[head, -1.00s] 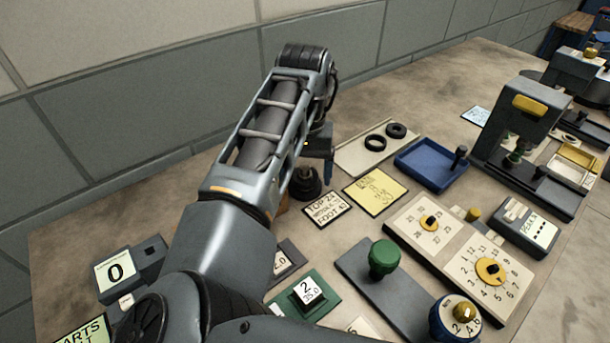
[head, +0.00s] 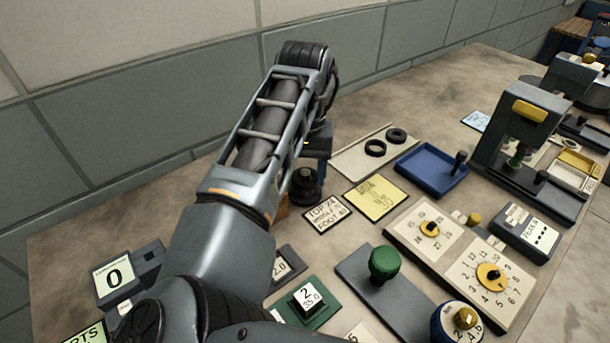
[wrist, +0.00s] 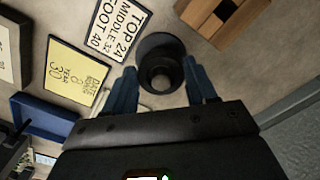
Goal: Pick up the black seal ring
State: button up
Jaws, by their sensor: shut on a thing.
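A round black seal ring (wrist: 143,48) is between the two blue fingertips of my gripper (wrist: 162,73), which is shut on it. In the wrist view it shows around a dark stepped post (wrist: 161,80) with a paler top; I cannot tell how far up the post it is. In the head view the dark post and ring look like one black piece (head: 306,187) below my gripper (head: 319,148), partly hidden by my arm. Two other black rings, a nearer one (head: 375,148) and a farther one (head: 396,135), lie on a pale tray (head: 349,165).
A white size card (head: 325,213) and a yellow card (head: 376,197) lie right of the post. A blue tray (head: 425,183), dial plates (head: 465,262) and a press (head: 518,130) stand farther right. A wooden block (wrist: 222,18) is close to the post.

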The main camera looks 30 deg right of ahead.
notch_tip(320, 180, up, 2)
jog(key=shift+r, duration=0.25)
jog(key=s+d+r, duration=0.5)
jog(key=d+r, duration=0.3)
jog(key=d, duration=0.2)
notch_tip(320, 180, up, 7)
jog(key=p, duration=0.5)
jog(key=shift+d+p, duration=0.3)
jog(key=shift+p, duration=0.1)
